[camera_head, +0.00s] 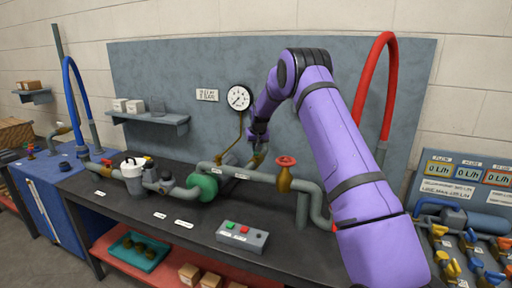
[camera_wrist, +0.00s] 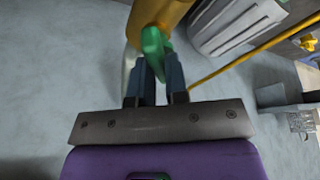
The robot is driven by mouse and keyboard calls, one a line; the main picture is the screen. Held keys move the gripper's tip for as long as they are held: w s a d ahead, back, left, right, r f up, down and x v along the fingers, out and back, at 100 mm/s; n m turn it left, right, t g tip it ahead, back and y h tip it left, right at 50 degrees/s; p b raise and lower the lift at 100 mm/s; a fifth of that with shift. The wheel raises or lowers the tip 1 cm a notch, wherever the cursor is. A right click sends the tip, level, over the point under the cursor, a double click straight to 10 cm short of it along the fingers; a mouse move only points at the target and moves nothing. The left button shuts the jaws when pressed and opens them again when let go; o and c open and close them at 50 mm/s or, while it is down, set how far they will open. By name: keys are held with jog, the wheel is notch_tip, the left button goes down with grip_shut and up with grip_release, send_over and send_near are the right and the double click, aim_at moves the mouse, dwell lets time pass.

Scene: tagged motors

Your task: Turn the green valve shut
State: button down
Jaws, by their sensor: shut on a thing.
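The green valve shows in the wrist view as a green handle (camera_wrist: 152,42) on a brass body (camera_wrist: 158,14). My gripper (camera_wrist: 157,68) is shut on the green handle, with one dark finger on each side of it. In the head view my gripper (camera_head: 258,137) is low in front of the grey back panel, just above the brass valve body (camera_head: 259,156) on the pipe. The green handle is hidden there behind my gripper and arm.
A red-handled valve (camera_head: 286,162) stands close to the right on the same pipe. A gauge (camera_head: 239,97) with a thin brass line is just left of my gripper. A green pump (camera_head: 203,186) and a button box (camera_head: 242,236) are on the dark bench (camera_head: 150,225).

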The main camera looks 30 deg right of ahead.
jog(key=n, duration=0.2)
jog(key=n+y, duration=0.2)
jog(key=n, duration=0.1)
jog(key=shift+s+d+f+n, duration=0.1)
jog(key=shift+f+n, duration=0.15)
jog(key=shift+n, duration=0.05)
jog(key=n+y, duration=0.1)
jog(key=n, duration=0.1)
jog(key=n+g+y, duration=0.1)
jog(key=n, duration=0.2)
jog(key=shift+f, duration=0.1)
jog(key=shift+n, duration=0.4)
jog(key=c, duration=1.1)
grip_release()
jog(key=shift+r, duration=0.2)
jog(key=shift+d+r, duration=0.15)
jog(key=shift+r, duration=0.15)
jog(key=v, duration=1)
